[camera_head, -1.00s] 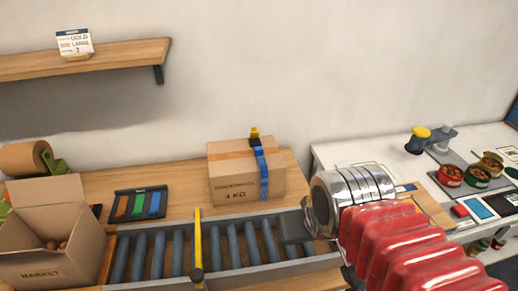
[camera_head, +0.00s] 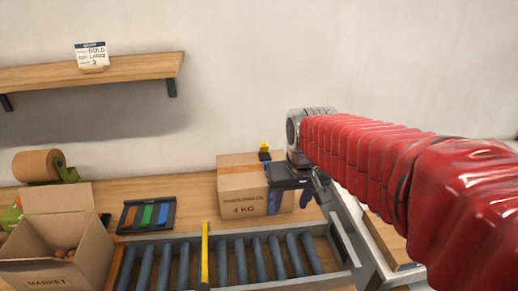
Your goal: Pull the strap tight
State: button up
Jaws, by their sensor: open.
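A cardboard box (camera_head: 241,188) marked 4 KG stands on the wooden bench behind the roller conveyor, with orange tape across its top. A blue strap (camera_head: 274,204) runs down its front near the right side. A small yellow-topped black piece (camera_head: 264,150) sits above the strap at the top of the box. My gripper (camera_head: 290,183) is open at the box's right end, in front of the strap's upper part, and hides that part and the box's top right corner. I cannot tell whether it touches the strap.
The roller conveyor (camera_head: 178,268) with a yellow upright bar (camera_head: 205,250) lies in front. An open MARKET carton (camera_head: 65,222) stands left, with a rack of coloured strips (camera_head: 147,214) and a brown roll (camera_head: 38,165) nearby. A shelf (camera_head: 130,70) holds a label card (camera_head: 91,55).

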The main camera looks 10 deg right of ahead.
jog(key=w+r, duration=0.2)
jog(key=w, duration=0.8)
jog(key=w+r+t, duration=0.1)
jog(key=w+r, duration=0.1)
jog(key=w, duration=0.9)
jog(key=shift+a+r, duration=0.2)
jog(key=shift+r, duration=0.15)
jog(key=shift+f, duration=0.15)
jog(key=x, duration=1.3)
jog(key=shift+w+f, duration=0.15)
jog(key=shift+f, duration=0.05)
jog(key=shift+c, duration=0.2)
grip_shut()
